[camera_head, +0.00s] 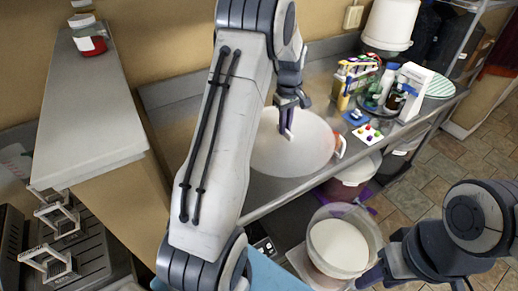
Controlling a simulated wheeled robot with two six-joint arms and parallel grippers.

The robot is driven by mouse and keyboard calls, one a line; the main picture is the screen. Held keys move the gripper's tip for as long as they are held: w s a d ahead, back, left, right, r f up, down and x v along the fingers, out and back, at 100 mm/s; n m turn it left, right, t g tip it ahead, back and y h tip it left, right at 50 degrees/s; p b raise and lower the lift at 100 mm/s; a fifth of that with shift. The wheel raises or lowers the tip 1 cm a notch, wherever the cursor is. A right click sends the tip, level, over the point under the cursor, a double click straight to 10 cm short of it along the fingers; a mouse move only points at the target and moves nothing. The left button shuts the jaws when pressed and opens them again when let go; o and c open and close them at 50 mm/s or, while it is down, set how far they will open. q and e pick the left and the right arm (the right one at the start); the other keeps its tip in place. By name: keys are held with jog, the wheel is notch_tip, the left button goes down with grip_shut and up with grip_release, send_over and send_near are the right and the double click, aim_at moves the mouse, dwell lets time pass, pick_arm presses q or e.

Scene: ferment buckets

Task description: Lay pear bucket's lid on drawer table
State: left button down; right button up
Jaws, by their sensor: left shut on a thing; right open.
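A large round whitish lid (295,155) is flat over the steel drawer table (265,193). I cannot tell whether it touches the top or hangs just above it. My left gripper (288,132) points down at the lid's upper middle and is shut on it; the grip point is partly hidden by the fingers. An open clear bucket (375,235) with pale contents stands low in front of the table. No label shows on it. My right gripper (368,278) is low at the bucket's right side, open, with its fingers partly hidden.
A second bucket (352,178) stands partly under the table's front edge. The table's right end holds a colourful rack (352,75), bottles (388,80), a white card with coloured knobs (367,134) and a white container (390,24). An orange-handled item (340,146) lies beside the lid.

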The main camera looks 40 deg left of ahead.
pick_arm(q)
jog(key=s+a+f+p, duration=0.1)
jog(key=a+f+p, duration=0.1)
jog(key=a+f, duration=0.1)
jog(key=s+a+f+p, duration=0.1)
jog(key=a+f+p, duration=0.1)
jog(key=a+f, duration=0.2)
jog(key=s+a+f+p, duration=0.1)
jog(key=a+f+p, duration=0.1)
jog(key=a+f, duration=0.1)
jog(key=shift+a+f, duration=0.25)
jog(key=shift+a, duration=0.3)
jog(key=shift+f, duration=0.2)
jog(key=shift+f+b, duration=0.5)
jog(key=shift+f, duration=0.1)
jog(key=c, duration=0.9)
grip_release()
jog(key=shift+r, duration=0.1)
